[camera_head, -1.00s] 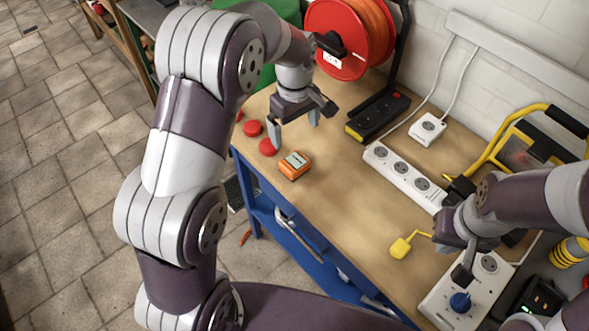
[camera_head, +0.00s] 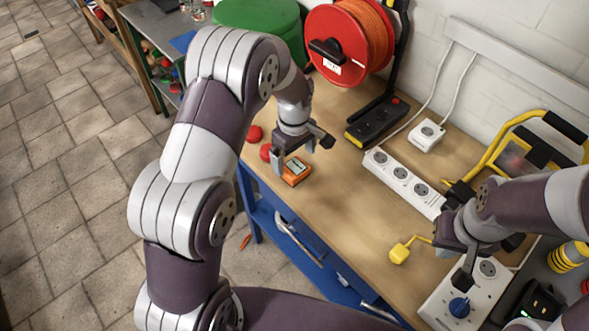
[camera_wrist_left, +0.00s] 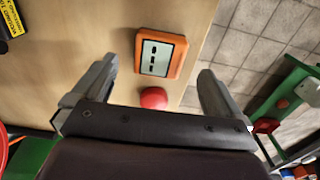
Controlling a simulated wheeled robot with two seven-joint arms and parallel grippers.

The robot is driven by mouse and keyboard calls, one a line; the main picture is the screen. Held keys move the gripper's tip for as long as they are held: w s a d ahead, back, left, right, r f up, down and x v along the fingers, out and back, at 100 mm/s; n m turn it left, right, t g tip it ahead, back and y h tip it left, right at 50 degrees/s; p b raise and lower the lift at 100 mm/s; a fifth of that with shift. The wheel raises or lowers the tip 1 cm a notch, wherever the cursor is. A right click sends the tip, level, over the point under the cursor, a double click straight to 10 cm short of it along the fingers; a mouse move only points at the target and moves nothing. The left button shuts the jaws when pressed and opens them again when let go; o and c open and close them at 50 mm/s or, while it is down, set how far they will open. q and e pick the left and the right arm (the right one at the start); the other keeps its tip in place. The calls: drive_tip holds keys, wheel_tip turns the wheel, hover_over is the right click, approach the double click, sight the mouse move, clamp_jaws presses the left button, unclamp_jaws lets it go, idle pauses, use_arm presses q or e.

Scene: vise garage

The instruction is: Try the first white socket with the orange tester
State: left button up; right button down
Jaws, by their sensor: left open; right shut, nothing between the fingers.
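The orange tester (camera_head: 296,172) with a pale screen lies on the wooden bench near its left front edge. My left gripper (camera_head: 293,154) is open just above and behind it; one finger partly overlaps it in the head view. In the left wrist view the tester (camera_wrist_left: 160,53) lies ahead, between the lines of the open fingers (camera_wrist_left: 158,70), with nothing held. White sockets show on a long strip (camera_head: 405,181), a small single block (camera_head: 427,135) and a larger box (camera_head: 440,303) at lower right. My right gripper (camera_head: 466,272) is shut and empty over the larger box.
Red round pieces (camera_head: 255,134) lie left of the tester; one (camera_wrist_left: 153,98) shows in the wrist view. A yellow plug (camera_head: 399,254) lies in front of the long strip. The middle bench is clear.

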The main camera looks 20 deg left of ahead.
sight(294, 167)
use_arm(q)
wheel_tip(294, 167, down, 5)
drive_tip(key=shift+f+p, duration=0.1)
drive_tip(key=shift+p, duration=0.5)
drive_tip(key=c, duration=1)
